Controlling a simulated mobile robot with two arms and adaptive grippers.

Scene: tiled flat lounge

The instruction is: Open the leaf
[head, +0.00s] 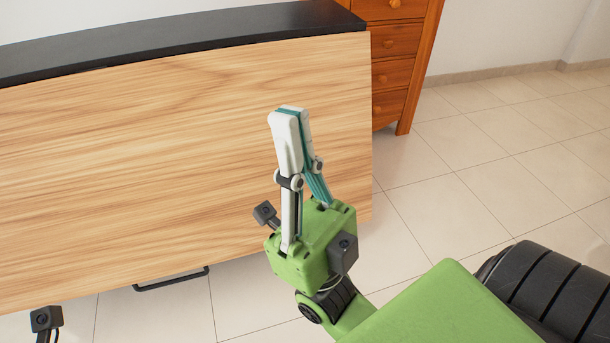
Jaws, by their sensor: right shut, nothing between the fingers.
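The leaf (150,160) is a broad light-wood panel with a black top strip (180,35) along its far edge. It fills the left and middle of the head view and looks tilted, its lower edge nearer me. A black bar handle (171,280) shows at that lower edge, left of my right gripper. My right gripper (288,110) is shut and empty, its fingers pointing up the picture in front of the panel's right part. I cannot tell whether it touches the wood. Only a small dark piece of my left arm shows at the bottom left; its fingers are out of view.
An orange-brown wooden chest of drawers (396,41) with round knobs stands behind the panel's right end, by a white wall (510,30). The pale tiled floor (490,170) is clear to the right.

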